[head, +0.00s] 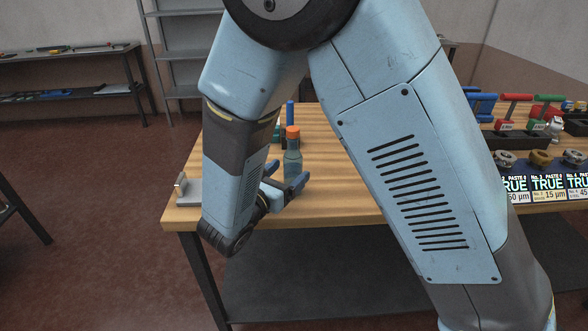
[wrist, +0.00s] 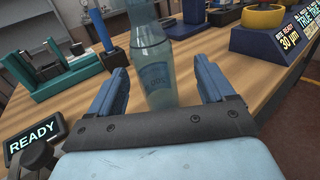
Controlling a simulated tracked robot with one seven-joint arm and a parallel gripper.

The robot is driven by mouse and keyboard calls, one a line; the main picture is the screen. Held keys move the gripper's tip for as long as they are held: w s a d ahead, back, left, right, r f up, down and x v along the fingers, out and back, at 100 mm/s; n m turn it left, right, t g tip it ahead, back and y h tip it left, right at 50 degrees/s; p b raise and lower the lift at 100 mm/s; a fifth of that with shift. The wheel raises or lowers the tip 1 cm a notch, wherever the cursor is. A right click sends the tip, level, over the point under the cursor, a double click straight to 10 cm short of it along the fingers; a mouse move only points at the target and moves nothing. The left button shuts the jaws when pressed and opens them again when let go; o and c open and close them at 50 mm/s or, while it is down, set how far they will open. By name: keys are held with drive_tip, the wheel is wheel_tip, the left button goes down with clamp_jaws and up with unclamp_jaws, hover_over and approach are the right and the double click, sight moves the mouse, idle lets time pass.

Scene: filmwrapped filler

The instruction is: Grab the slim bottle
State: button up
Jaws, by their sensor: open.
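The slim bottle (head: 292,157) is a clear bluish bottle with an orange cap, upright on the wooden table near its front left part. In the wrist view the bottle (wrist: 154,55) stands ahead of my gripper, between the lines of its two fingers, with its top cut off by the frame. My gripper (head: 284,192) is low over the table just in front of the bottle. In the wrist view my gripper (wrist: 162,85) shows two blue fingers spread apart, one on each side of the bottle's lower part.
A green fixture (wrist: 65,75) with a blue-handled tool (wrist: 100,30) stands left of the bottle. A READY display (wrist: 36,138) is at the near left. A labelled dark stand (wrist: 265,42) is at the right. Bare wooden tabletop (wrist: 225,75) lies right of my gripper.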

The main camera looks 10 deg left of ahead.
sight(297, 159)
drive_tip(key=shift+a+x, duration=0.2)
drive_tip(key=shift+x, duration=1.3)
drive_tip(key=shift+a+x, duration=0.15)
drive_tip(key=shift+x, duration=1.3)
drive_tip(key=shift+w+r, duration=0.1)
drive_tip(key=shift+w, duration=0.05)
drive_tip(key=shift+c, duration=0.2)
drive_tip(key=c, duration=1)
drive_tip(key=shift+r, duration=0.1)
